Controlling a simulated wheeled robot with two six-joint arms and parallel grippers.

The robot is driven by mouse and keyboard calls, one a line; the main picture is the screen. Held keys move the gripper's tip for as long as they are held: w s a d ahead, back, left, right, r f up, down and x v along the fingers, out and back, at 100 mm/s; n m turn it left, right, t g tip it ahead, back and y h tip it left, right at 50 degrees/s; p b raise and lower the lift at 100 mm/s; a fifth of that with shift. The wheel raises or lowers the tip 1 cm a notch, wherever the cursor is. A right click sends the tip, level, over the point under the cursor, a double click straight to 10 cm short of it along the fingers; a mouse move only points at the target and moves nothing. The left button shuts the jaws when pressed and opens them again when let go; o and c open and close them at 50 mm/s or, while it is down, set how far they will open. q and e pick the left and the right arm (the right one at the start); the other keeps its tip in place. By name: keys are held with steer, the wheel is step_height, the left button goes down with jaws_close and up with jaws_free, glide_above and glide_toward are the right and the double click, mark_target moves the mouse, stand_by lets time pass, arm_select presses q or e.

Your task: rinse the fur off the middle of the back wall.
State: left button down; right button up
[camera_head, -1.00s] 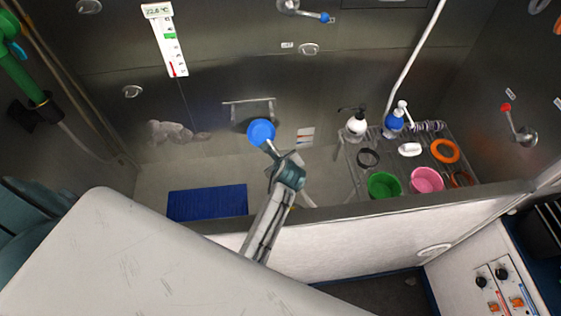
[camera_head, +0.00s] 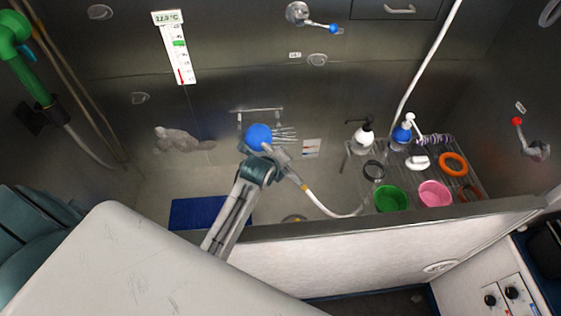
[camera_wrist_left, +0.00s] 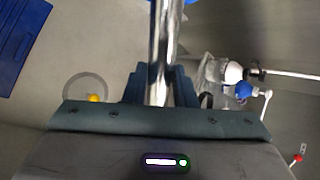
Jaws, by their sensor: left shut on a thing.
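My left gripper (camera_head: 262,165) is shut on the metal handle of the shower head (camera_head: 258,137), which has a round blue face. In the left wrist view the chrome handle (camera_wrist_left: 160,60) stands between the jaws. Thin pale streaks, like water jets, fan out from the head's right side. A grey fur clump (camera_head: 182,141) is on the back wall (camera_head: 225,90), left of the shower head and apart from it. The head hides a small part of the wall behind it. My right gripper is not in view.
A white hose (camera_head: 325,207) trails right from the handle. A wire rack (camera_head: 405,172) at the right holds bottles, bowls and rings. A blue mat (camera_head: 197,212) lies on the tub floor. A wall bar (camera_head: 260,110) is close behind the head. The tub's front wall (camera_head: 380,222) runs below.

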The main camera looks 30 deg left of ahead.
arm_select(q)
steer(key=shift+f, duration=0.65)
steer(key=shift+d, duration=0.1)
steer(key=shift+w+d, duration=0.35)
steer(key=shift+d, duration=0.05)
steer(key=shift+p, duration=0.3)
steer(key=shift+s+a+p, duration=0.35)
steer(key=shift+a+p, duration=0.1)
steer(key=shift+a, duration=0.1)
steer(key=shift+w+d, duration=0.1)
steer(key=shift+d, duration=0.05)
steer(key=shift+w+d, duration=0.25)
steer(key=shift+d, duration=0.15)
